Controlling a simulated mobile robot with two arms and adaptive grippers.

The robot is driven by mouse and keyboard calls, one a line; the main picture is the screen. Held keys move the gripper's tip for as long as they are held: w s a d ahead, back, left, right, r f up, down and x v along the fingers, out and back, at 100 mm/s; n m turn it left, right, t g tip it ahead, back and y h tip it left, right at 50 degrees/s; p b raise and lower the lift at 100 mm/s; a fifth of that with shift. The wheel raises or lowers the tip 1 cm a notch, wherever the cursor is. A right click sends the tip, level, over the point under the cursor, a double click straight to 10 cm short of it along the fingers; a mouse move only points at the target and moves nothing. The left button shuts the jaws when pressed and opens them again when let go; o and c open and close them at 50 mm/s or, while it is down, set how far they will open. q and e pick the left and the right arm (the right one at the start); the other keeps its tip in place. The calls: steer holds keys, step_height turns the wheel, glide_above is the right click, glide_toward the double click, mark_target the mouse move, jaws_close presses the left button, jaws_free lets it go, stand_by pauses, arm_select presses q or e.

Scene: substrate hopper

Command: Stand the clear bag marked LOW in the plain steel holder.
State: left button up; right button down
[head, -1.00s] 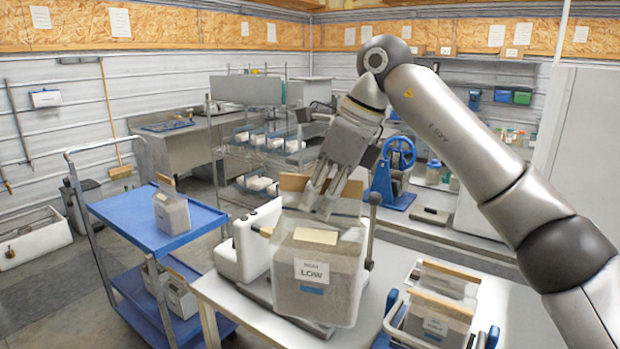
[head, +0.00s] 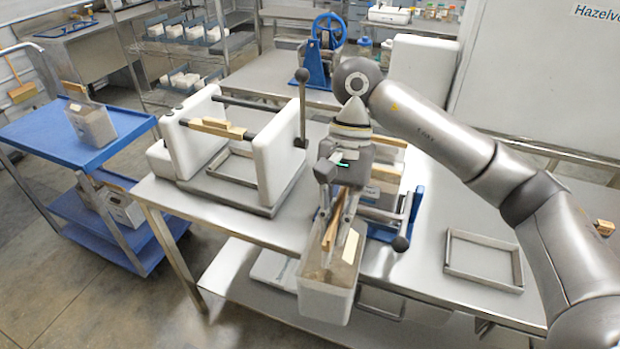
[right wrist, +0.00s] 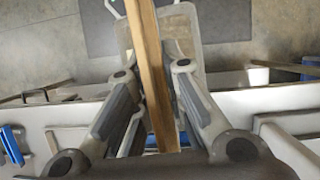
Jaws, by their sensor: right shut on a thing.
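My right gripper (head: 333,212) is shut on the wooden top strip of a clear bag (head: 328,298) filled with brown substrate. The bag hangs below the fingers at the table's front edge, slightly tilted; its LOW label is not visible now. In the right wrist view the fingers (right wrist: 158,105) lie either side of the wooden strip (right wrist: 150,65). The plain steel holder (head: 448,262), an empty low rectangular frame, sits on the table to the right of the bag. My left gripper is not in view.
A holder with blue ends (head: 412,212) and a bag in it stands behind my gripper, partly hidden. A white press (head: 280,150) with a lever stands left on the table (head: 435,235). A blue cart (head: 45,138) with bags is at the left. Table around the plain holder is clear.

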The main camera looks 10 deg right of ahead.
steer(key=s+d+f+n+h, duration=0.2)
steer(key=s+d+f+n, duration=0.2)
steer(key=s+f+n, duration=0.2)
step_height(320, 180, down, 2)
steer(key=shift+d+f, duration=0.15)
steer(key=shift+d, duration=0.15)
steer(key=shift+w+a+n+h, duration=0.1)
steer(key=shift+a+n+h, duration=0.2)
